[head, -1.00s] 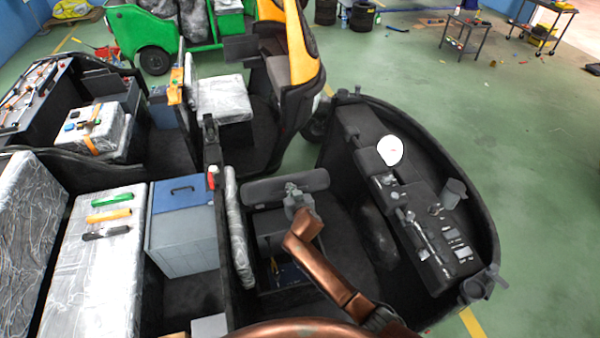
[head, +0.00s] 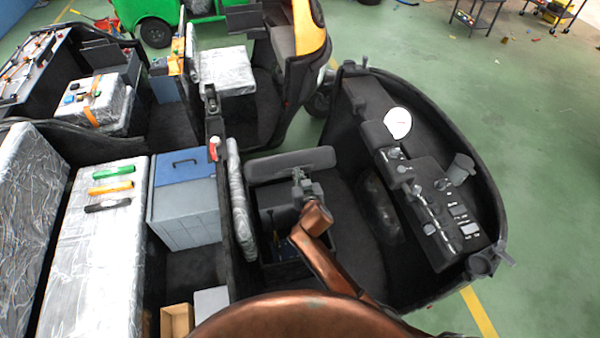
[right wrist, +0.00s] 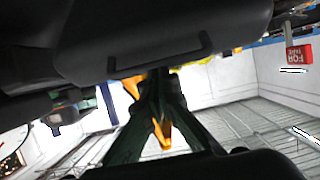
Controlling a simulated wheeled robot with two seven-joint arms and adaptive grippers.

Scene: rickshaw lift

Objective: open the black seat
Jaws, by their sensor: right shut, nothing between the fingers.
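The black seat (head: 290,163) is in the cab at the middle of the head view. My left gripper is out of view.
A dashboard (head: 425,190) with a white dial (head: 398,122) stands right of the seat. A wrapped bench (head: 95,260) and a blue-lidded grey box (head: 185,210) are to the left. Green floor (head: 530,150) is free beyond the cab.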

